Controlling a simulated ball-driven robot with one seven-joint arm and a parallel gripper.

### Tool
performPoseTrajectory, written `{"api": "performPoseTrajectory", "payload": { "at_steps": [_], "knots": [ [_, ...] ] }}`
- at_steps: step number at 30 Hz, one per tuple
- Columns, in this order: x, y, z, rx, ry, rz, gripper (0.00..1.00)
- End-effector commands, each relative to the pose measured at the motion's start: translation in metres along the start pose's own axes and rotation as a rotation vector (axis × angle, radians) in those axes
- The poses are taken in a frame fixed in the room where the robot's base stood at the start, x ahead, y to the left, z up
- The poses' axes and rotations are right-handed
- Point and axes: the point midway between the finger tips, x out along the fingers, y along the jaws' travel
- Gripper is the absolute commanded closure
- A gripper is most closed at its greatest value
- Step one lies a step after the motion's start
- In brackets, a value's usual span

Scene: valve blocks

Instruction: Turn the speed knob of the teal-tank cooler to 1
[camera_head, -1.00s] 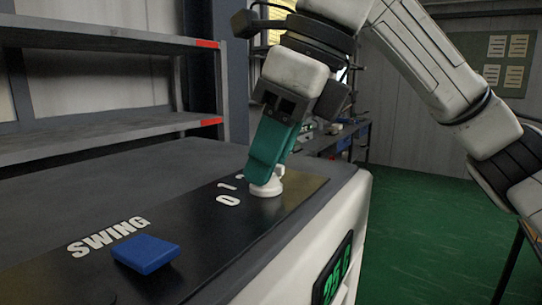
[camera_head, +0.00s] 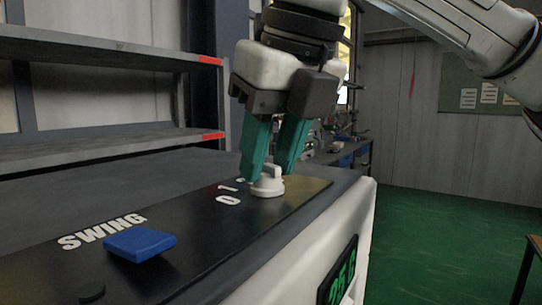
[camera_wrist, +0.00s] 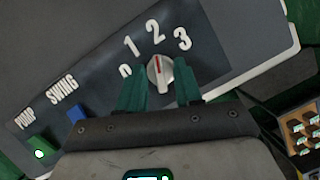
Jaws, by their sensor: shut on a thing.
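The speed knob (camera_wrist: 160,74) is a small white dial on the cooler's black top panel. It also shows in the head view (camera_head: 268,181). In the wrist view its red pointer mark points up at about the 2, with the numbers 0, 1, 2 and 3 (camera_wrist: 182,39) in an arc around it. My gripper (camera_head: 263,174) has teal fingers and reaches down onto the knob. In the wrist view one finger lies on each side of the knob, shut on it. The cooler (camera_head: 343,215) has a white body; its tank is not in view.
A blue SWING button (camera_head: 140,244) sits left of the knob on the panel. A lit green PUMP button (camera_wrist: 39,152) is further left. A green display (camera_head: 339,279) is on the cooler's side. Grey shelves (camera_head: 110,147) stand behind; green floor is open at right.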

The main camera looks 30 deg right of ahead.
Motion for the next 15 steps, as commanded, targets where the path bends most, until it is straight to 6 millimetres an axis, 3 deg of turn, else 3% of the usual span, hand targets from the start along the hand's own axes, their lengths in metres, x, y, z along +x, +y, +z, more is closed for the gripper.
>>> {"api": "performPoseTrajectory", "payload": {
  "at_steps": [13,14,15],
  "knots": [
    [0.0004,-0.0003,0.0002,0.010,0.000,-0.005,0.96],
    [0.0004,-0.0003,0.0002,0.010,0.000,-0.005,0.64],
    [0.0004,-0.0003,0.0002,0.010,0.000,-0.005,0.60]
  ]
}}
